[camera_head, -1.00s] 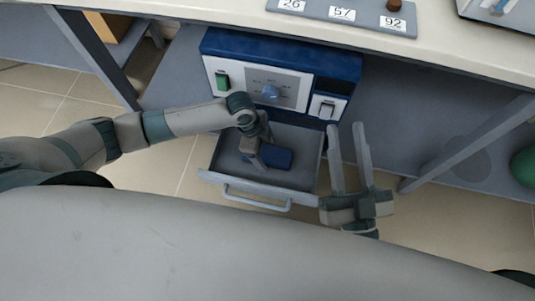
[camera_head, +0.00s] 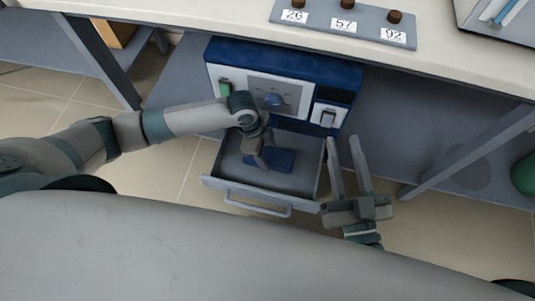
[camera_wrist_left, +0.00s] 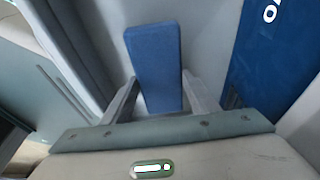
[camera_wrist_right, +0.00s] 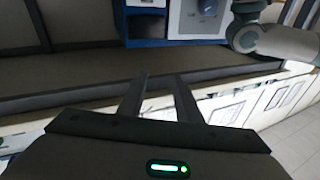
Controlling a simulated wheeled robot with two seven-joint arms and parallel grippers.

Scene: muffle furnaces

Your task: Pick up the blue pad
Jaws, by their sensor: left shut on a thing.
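The blue pad (camera_head: 283,160) is in the open grey drawer (camera_head: 308,185) below the furnace. In the left wrist view the pad (camera_wrist_left: 155,62) stands between the two fingers of my left gripper (camera_wrist_left: 155,98). My left gripper (camera_head: 258,162) reaches down into the drawer and is shut on the pad, hiding part of it in the head view. My right gripper (camera_head: 345,155) is open and empty, right of the drawer. It also shows in the right wrist view (camera_wrist_right: 162,82), with nothing between its fingers.
The blue and white furnace (camera_head: 280,92) stands just behind the drawer. The drawer's handle (camera_head: 258,206) faces me. Above is a bench top (camera_head: 440,62) with a grey strip (camera_head: 340,25) of numbered labels and brown knobs. A slanted table leg (camera_head: 470,150) stands at right.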

